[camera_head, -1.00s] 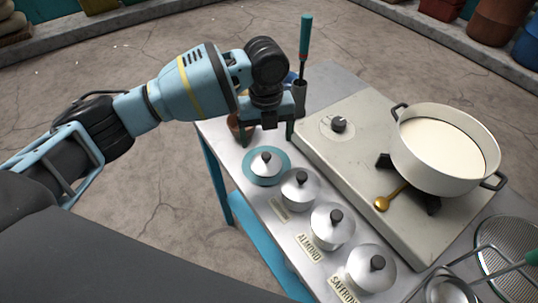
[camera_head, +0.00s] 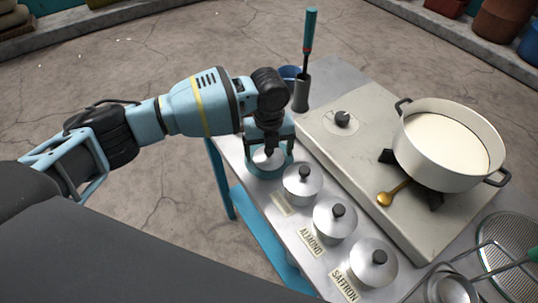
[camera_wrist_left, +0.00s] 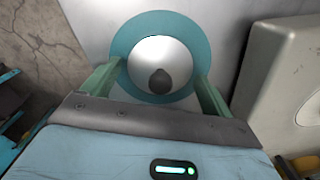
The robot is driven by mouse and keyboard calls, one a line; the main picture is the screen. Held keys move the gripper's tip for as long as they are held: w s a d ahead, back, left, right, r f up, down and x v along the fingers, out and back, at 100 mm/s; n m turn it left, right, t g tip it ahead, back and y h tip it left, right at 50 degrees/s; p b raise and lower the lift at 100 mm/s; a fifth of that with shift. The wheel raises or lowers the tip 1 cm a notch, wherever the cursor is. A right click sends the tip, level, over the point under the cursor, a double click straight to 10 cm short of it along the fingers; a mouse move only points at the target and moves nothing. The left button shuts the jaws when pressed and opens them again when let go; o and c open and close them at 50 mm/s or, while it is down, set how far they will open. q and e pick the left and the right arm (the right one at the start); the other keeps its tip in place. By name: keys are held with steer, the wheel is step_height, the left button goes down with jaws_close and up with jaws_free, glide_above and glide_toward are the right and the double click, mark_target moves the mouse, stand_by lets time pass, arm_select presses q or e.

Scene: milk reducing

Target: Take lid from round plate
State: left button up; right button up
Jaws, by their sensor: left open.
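The round teal plate (camera_head: 250,167) lies at the near left end of the metal table. A silver lid (camera_head: 266,159) with a dark knob rests on it. In the left wrist view the teal plate (camera_wrist_left: 122,45) rings the lid (camera_wrist_left: 160,55), and the dark knob (camera_wrist_left: 160,82) shows below the lid's middle. My left gripper (camera_head: 269,152) is over the lid, pointing down and open. In the left wrist view its green fingers (camera_wrist_left: 160,85) stand on both sides of the knob, apart from it. My right gripper is not in view.
Several lidded silver pots (camera_head: 302,183) stand in a row beside the plate, two labelled almond and saffron. A stove (camera_head: 345,165) carries a white pot of milk (camera_head: 447,150). A holder with a teal-handled tool (camera_head: 301,92) stands behind my gripper. Strainers (camera_head: 510,245) lie at right.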

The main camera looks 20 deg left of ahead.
arm_select(q)
steer(key=shift+c, duration=0.4)
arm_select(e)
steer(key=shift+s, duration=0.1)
arm_select(q)
steer(key=c, duration=1)
steer(key=shift+s+f, duration=0.1)
steer(key=shift+s, duration=0.05)
jaws_close()
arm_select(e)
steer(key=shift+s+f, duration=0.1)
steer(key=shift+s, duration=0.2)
arm_select(q)
steer(key=shift+f, duration=0.1)
step_height(320, 180, up, 10)
steer(key=shift+r, duration=0.25)
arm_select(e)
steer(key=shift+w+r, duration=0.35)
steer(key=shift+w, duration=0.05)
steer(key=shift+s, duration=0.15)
